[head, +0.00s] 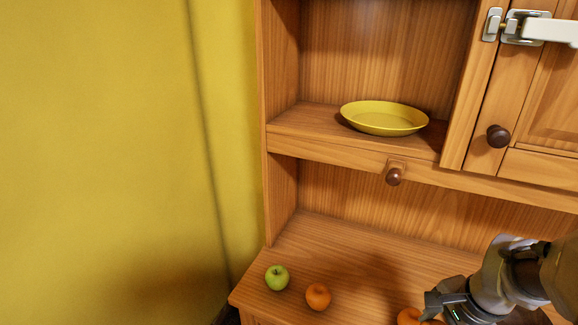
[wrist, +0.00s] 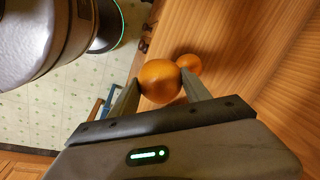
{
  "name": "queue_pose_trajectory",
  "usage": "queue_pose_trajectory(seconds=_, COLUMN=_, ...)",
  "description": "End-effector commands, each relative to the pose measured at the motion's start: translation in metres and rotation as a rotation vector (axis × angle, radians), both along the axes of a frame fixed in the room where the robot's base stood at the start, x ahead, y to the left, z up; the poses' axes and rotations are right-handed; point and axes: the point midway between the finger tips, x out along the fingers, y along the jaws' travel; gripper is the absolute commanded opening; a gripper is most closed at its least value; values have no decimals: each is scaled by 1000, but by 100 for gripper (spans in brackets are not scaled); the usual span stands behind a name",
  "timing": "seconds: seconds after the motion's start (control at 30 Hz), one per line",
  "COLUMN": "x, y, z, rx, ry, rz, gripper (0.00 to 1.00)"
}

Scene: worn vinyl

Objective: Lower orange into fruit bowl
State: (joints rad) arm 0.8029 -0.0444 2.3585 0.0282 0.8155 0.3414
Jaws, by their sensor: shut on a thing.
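My gripper (head: 428,308) is at the lower right of the head view, over the wooden counter. It is shut on an orange (wrist: 160,81), which sits between the two fingers in the wrist view. In the head view this held orange (head: 408,316) is partly hidden by the gripper and cut by the bottom edge. A wide, shallow yellow bowl (head: 385,119) stands upright on the shelf above the counter, up and to the left of my gripper. It looks empty.
A green apple (head: 277,278) and a second orange (head: 318,296) rest on the counter (head: 345,245) to the left of my gripper. A shelf edge with a dark knob (head: 394,176) runs below the bowl. A cabinet door (head: 540,110) is at the right; a yellow wall (head: 110,150) is at the left.

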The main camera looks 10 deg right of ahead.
Motion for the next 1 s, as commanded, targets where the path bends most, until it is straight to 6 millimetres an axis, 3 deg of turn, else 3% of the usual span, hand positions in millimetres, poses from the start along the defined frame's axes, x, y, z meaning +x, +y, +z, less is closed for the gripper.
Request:
queue_pose_trajectory(seconds=0.13, x=1, y=-40, z=19, rx=2, ry=1, rz=-5, gripper=9)
queue_pose_trajectory(seconds=0.47, x=4, y=-130, z=35, rx=3, ry=1, rz=-3, gripper=9)
queue_pose_trajectory(seconds=0.8, x=8, y=-223, z=31, rx=2, ry=0, rz=-2, gripper=9)
queue_pose_trajectory(seconds=1.0, x=9, y=-258, z=24, rx=2, ry=1, rz=0, gripper=9)
